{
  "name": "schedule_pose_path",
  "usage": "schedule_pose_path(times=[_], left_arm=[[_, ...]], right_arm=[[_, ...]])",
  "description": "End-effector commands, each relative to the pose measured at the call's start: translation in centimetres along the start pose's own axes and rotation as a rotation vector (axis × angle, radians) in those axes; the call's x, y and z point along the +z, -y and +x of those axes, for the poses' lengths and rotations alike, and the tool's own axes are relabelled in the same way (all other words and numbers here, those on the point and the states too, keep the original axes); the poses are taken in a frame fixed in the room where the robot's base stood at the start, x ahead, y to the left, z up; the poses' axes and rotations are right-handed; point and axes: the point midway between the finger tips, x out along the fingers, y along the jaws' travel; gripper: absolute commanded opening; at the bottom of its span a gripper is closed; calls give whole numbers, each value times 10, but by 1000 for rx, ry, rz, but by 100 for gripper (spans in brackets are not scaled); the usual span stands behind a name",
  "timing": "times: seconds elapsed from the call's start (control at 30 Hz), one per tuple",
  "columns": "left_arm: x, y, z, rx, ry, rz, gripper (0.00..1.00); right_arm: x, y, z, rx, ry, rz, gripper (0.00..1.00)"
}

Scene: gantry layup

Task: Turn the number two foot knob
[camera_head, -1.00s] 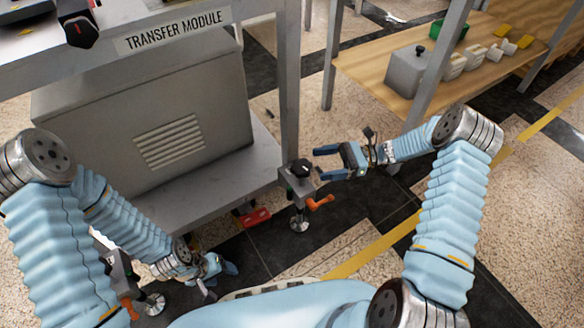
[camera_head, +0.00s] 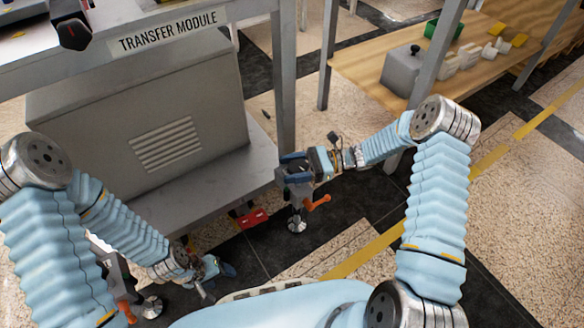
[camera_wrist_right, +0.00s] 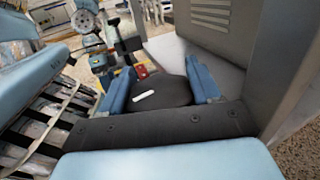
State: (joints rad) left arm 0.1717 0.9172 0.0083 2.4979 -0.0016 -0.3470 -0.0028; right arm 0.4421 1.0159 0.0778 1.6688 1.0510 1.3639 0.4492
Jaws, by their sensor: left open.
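A black round knob (camera_wrist_right: 160,92) with a white mark on top shows in the right wrist view. It sits on the foot bracket at the table's near right leg. My right gripper (camera_head: 287,165) is over this knob and hides most of it in the head view. In the right wrist view my right gripper (camera_wrist_right: 160,75) has its blue fingers wide apart, one on each side of the knob; firm contact is not clear. My left gripper (camera_head: 218,270) is open and empty, low at the lower left, beside another foot (camera_head: 151,306). No foot numbers are readable.
An orange lever (camera_head: 318,202) and a metal foot pad (camera_head: 297,224) are below the right gripper. A red part (camera_head: 252,218) is by the lower shelf (camera_head: 190,195). A wooden bench (camera_head: 365,75) stands at the upper right. The floor right of the foot is clear.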

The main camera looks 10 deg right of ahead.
Motion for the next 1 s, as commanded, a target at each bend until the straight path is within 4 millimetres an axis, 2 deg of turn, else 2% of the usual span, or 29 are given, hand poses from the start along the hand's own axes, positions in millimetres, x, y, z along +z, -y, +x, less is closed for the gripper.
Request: schedule_pose_path(times=[0.03, 0.13, 0.17, 0.47, 1.0], left_arm=[[0, 0, 0, 0, 0, 0, 63], [0, 0, 0, 0, 0, 0, 63], [0, 0, 0, 0, 0, 0, 63], [0, -2, -6, -1, -1, 0, 63], [-2, -8, -30, -6, -8, -2, 63]], right_arm=[[0, 0, 0, -1, 0, 0, 49], [0, 0, 0, -1, 0, 0, 34], [0, 0, 0, -1, 0, -1, 31], [2, 1, 0, -54, 0, 1, 31], [1, 6, -2, -398, -1, 5, 31]])
